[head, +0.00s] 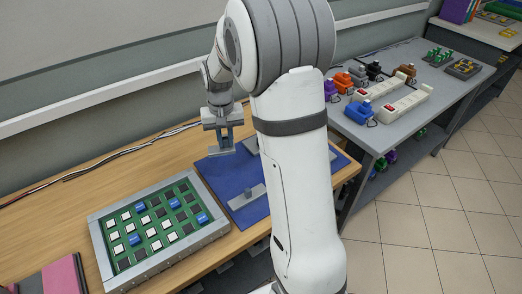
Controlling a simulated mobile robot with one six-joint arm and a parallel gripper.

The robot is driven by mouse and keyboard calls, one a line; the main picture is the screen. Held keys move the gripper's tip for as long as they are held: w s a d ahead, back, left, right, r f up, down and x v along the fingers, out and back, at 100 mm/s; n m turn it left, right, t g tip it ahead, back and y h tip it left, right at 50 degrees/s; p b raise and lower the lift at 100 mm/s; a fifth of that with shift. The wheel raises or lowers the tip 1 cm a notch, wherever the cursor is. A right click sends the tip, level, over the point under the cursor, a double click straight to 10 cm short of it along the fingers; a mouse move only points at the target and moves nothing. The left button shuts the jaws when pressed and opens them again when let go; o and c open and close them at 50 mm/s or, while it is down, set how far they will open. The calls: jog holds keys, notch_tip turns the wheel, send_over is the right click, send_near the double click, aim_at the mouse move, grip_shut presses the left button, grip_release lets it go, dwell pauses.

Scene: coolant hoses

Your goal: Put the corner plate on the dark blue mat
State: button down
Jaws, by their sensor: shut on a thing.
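The dark blue mat (222,174) lies on the wooden table, partly hidden behind my arm. My gripper (221,151) points down above the mat's far left part. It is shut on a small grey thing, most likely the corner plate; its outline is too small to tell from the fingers. Whether it touches the mat cannot be told.
A grey-framed tray (108,267) with white, blue and dark keys on a green board stands left of the mat. Pink and dark folders (62,277) lie at the lower left. A grey table (443,98) at the right holds power strips and coloured parts. Cables run along the wall.

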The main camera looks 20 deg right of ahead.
jog(key=f, duration=0.6)
jog(key=shift+w, duration=0.35)
jog(key=shift+s+f, duration=0.1)
jog(key=shift+f, duration=1.85)
jog(key=shift+f, duration=0.1)
jog(key=c, duration=1.4)
grip_release()
jog(key=shift+o, duration=0.2)
